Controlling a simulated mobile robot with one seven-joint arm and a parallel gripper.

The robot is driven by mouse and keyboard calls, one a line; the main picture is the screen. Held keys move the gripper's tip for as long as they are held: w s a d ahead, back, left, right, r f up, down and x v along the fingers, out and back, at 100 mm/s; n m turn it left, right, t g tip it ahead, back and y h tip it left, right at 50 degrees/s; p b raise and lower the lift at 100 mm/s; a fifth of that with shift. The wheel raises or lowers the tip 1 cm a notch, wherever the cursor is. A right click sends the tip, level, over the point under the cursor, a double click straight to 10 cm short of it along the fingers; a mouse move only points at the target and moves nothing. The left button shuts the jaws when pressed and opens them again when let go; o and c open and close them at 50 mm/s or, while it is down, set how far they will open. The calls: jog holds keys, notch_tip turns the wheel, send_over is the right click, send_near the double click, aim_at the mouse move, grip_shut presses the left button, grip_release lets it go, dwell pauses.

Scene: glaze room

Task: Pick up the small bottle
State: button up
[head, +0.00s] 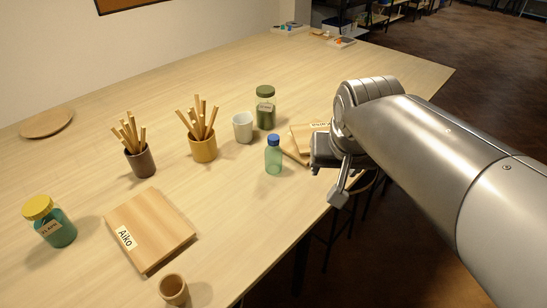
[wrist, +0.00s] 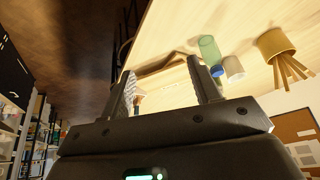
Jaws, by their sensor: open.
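The small bottle (head: 273,157) is pale green and see-through with a blue cap. It stands upright on the table near the front right edge. In the wrist view the bottle (wrist: 208,48) shows upside down, just beyond the right finger, which overlaps part of it near the cap. My gripper (head: 329,180) is to the right of the bottle in the head view, by the table edge, apart from it. In the wrist view my gripper (wrist: 162,82) has its two fingers spread with nothing between them. One finger is partly hidden in the head view.
Behind the bottle stand a white cup (head: 243,128) and a dark green jar (head: 265,108). A wooden board (head: 304,137) lies beside my gripper. Tool pots (head: 203,149) (head: 140,163), a yellow-lidded jar (head: 56,229), a board (head: 155,228) and a small cup (head: 173,290) stand left. Table between is clear.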

jog(key=w+a+m, duration=0.1)
jog(key=w+a, duration=0.5)
jog(key=w, duration=0.5)
jog(key=m+h, duration=0.1)
send_near(273, 138)
jog(key=w, duration=0.1)
jog(key=shift+g, duration=0.4)
jog(key=x, duration=1)
jog(key=shift+f, duration=0.2)
grip_shut()
